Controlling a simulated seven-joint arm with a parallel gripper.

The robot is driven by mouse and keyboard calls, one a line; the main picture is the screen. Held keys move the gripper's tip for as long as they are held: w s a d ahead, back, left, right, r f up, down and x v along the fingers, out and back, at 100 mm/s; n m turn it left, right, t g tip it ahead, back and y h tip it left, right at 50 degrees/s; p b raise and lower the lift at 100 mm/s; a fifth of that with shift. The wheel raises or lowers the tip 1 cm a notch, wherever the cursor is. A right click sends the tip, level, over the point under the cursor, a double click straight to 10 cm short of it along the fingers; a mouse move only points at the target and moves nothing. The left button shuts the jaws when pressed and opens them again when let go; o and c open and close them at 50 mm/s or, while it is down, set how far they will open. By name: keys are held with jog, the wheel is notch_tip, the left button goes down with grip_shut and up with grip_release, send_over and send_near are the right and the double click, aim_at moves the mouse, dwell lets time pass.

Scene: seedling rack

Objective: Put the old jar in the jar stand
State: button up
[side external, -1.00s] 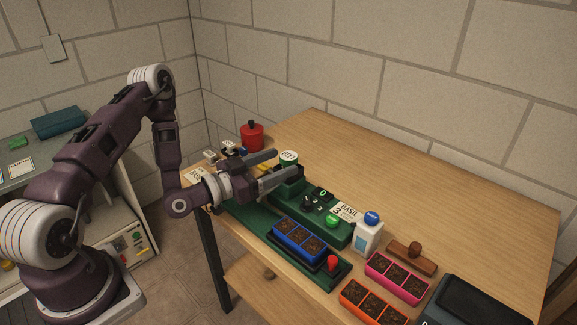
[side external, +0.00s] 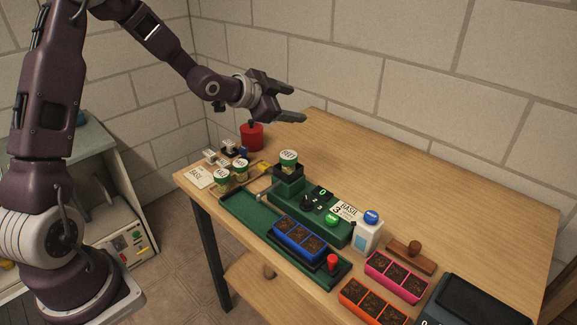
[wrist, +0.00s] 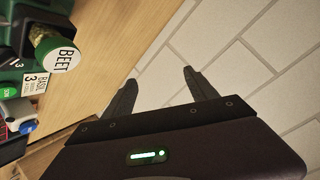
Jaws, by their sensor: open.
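A jar with a white lid marked BEET and a green band (side external: 288,158) stands upright in a dark square holder (side external: 287,172) on the green machine; the jar also shows in the wrist view (wrist: 56,53). Two similar white-lidded jars, a left one (side external: 222,178) and a right one (side external: 240,170), stand at the table's left end, beyond the green tray. I cannot tell which jar is the old one, or what they stand in. My gripper (side external: 297,103) is open and empty, high above the table and clear of the BEET jar. Its spread fingers show in the wrist view (wrist: 160,76).
The green machine has a knob (side external: 307,203), and the tray (side external: 245,208) before it bears a blue seedling box (side external: 300,239). A red pot (side external: 252,136) stands behind. Pink (side external: 390,276) and orange (side external: 373,302) boxes stand at front right. The table's back right is clear.

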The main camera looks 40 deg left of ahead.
jog(key=w+a+f+m+g+y, duration=0.1)
jog(key=w+a+m+g, duration=0.1)
jog(key=w+m+g, duration=0.1)
notch_tip(320, 180, up, 9)
jog(key=m+g, duration=1)
send_over(289, 155)
jog(key=d, duration=0.1)
jog(key=shift+n, duration=0.3)
jog(key=f, duration=1.2)
jog(key=a+f, duration=0.1)
jog(key=f, duration=0.5)
jog(key=shift+f, duration=0.25)
grip_shut()
